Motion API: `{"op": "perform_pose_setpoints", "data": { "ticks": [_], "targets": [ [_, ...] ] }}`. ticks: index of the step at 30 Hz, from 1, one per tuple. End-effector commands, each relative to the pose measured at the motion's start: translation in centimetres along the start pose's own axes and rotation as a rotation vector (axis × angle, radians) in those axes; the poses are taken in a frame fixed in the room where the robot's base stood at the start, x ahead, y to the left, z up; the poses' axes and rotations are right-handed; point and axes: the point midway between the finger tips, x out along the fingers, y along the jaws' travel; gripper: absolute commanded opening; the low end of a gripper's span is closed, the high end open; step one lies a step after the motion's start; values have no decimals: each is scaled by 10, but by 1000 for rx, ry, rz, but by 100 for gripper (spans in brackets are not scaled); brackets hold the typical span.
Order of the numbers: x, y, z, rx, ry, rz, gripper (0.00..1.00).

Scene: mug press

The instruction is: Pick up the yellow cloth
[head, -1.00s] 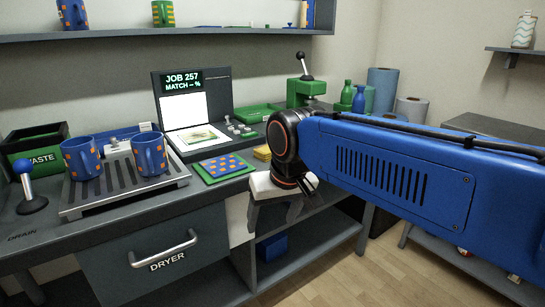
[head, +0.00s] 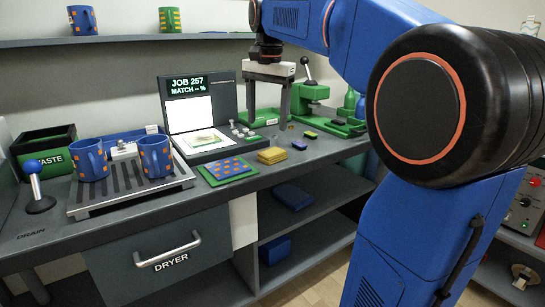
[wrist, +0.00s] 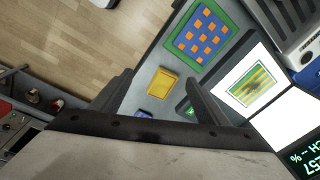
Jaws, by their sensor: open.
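The yellow cloth (head: 272,155) is a small folded stack lying on the dark counter, to the right of the blue and orange patterned sheet. In the wrist view the yellow cloth (wrist: 162,83) shows between my two fingers, lying flat on the counter beyond them. My gripper (head: 267,112) is raised above the back of the counter, pointing down, behind the cloth in the head view. In the wrist view my gripper (wrist: 160,95) has its fingers spread wide with nothing between them. It is apart from the cloth.
The patterned sheet on green (head: 228,170) lies left of the cloth. The job screen machine (head: 200,115) stands behind. A green press (head: 308,95) and a green tray (head: 265,118) are at the back right. Two blue mugs (head: 156,156) stand on the drain rack (head: 120,195).

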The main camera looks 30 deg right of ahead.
Motion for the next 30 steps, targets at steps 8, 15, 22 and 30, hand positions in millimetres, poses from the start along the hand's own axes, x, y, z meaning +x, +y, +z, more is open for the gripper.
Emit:
{"op": "perform_pose_setpoints", "data": {
  "ticks": [8, 15, 22, 30],
  "targets": [
    [-27, -28, -65, 254, -42, 62, 69],
    [-33, -34, -84, 342, -54, 86, 69],
    [-4, -31, -81, 344, -56, 88, 69],
    [44, -27, -78, 343, -56, 89, 69]
  ]
}}
